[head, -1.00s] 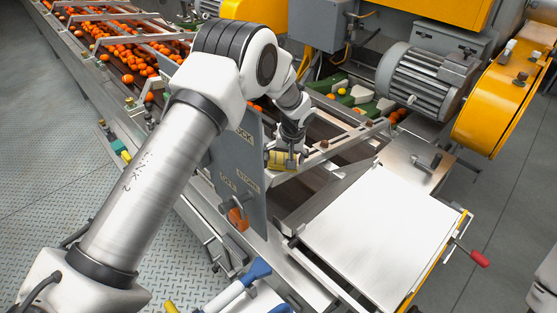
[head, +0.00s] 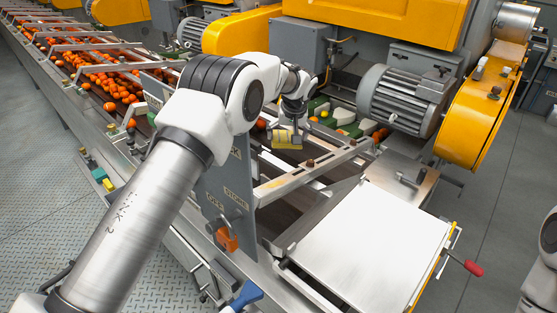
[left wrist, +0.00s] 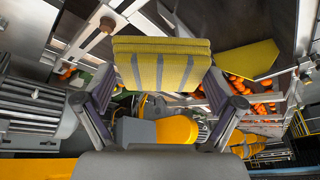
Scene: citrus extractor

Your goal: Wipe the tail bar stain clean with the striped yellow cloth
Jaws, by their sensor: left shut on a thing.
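My left gripper (head: 287,130) is shut on the striped yellow cloth (head: 284,141), a folded pad with grey stripes. In the left wrist view the cloth (left wrist: 165,66) sits between the two fingers. The pale metal bar (head: 285,184) crosses the conveyor's end below and in front of the cloth. The cloth looks apart from it. A small brown spot (head: 311,163) shows on the bar; I cannot tell whether it is a stain or a fitting. My right gripper is not in view.
A grey upright plate (head: 225,185) with labels stands left of the bar. A white flat cover (head: 370,245) lies at the front right, with a red-handled lever (head: 473,268). A grey motor (head: 400,100) stands behind. Oranges (head: 105,82) lie on the conveyor at left.

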